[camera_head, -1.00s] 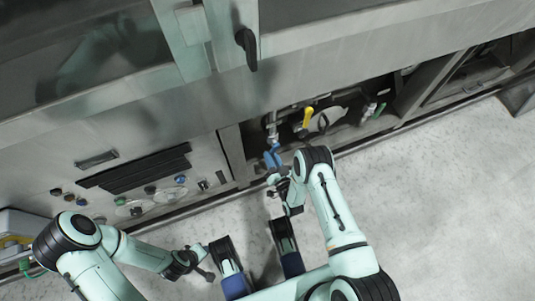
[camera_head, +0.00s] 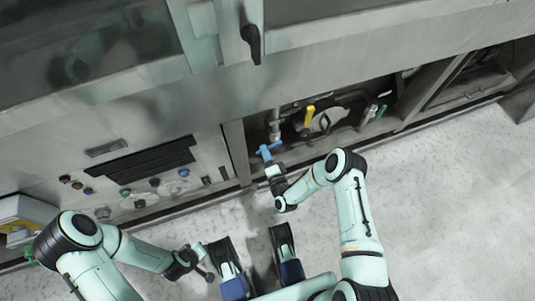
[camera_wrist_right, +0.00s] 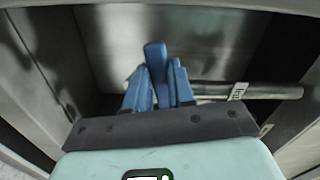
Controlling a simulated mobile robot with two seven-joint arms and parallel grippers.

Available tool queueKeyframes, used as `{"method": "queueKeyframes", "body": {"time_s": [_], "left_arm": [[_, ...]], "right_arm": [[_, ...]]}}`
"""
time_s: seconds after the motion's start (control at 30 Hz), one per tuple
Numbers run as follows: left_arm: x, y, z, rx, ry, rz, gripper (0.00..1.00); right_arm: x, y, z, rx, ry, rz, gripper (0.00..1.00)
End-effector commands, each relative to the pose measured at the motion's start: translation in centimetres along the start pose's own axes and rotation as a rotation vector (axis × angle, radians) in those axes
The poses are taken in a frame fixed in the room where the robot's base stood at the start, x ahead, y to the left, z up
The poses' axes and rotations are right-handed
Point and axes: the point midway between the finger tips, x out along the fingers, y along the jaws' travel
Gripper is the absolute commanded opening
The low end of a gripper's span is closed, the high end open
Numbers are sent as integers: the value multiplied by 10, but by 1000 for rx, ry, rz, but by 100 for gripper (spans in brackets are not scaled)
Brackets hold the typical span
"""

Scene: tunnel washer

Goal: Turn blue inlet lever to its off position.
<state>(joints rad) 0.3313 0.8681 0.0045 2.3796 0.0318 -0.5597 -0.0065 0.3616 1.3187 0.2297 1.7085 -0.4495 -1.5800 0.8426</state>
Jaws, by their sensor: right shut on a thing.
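The blue inlet lever (camera_head: 268,149) sits at the lower end of a vertical pipe inside the open bay under the machine, in the head view. It extends out to the side of the pipe. In the right wrist view the blue lever (camera_wrist_right: 155,62) stands up between two blue fingers. My right gripper (camera_head: 268,159) is shut on the lever, and its fingers also show in the right wrist view (camera_wrist_right: 158,88). Part of the lever is hidden by the fingers. My left gripper (camera_head: 205,265) is low over the floor, away from the machine; its jaw opening is too small to tell.
A yellow lever (camera_head: 310,112) is to the right of the blue one, and a green handle (camera_head: 380,112) is further right. A panel with several buttons (camera_head: 125,192) lies left of the bay. A frame post (camera_head: 236,150) borders the bay. The floor at right is clear.

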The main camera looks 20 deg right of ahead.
Motion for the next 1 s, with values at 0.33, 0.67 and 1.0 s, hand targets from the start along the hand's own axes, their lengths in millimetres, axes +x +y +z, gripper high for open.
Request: {"method": "queueKeyframes", "body": {"time_s": [0.33, 0.67, 1.0], "left_arm": [[-3, 4, -4, 4, 14, 6, 43], [-4, 4, -5, 5, 17, 8, 43], [-4, 4, -5, 5, 16, 8, 43]], "right_arm": [[1, -12, -1, 181, -1, -3, 0], [1, -16, 0, 229, -3, -5, 0], [2, -16, 0, 232, -3, -6, 30]]}}
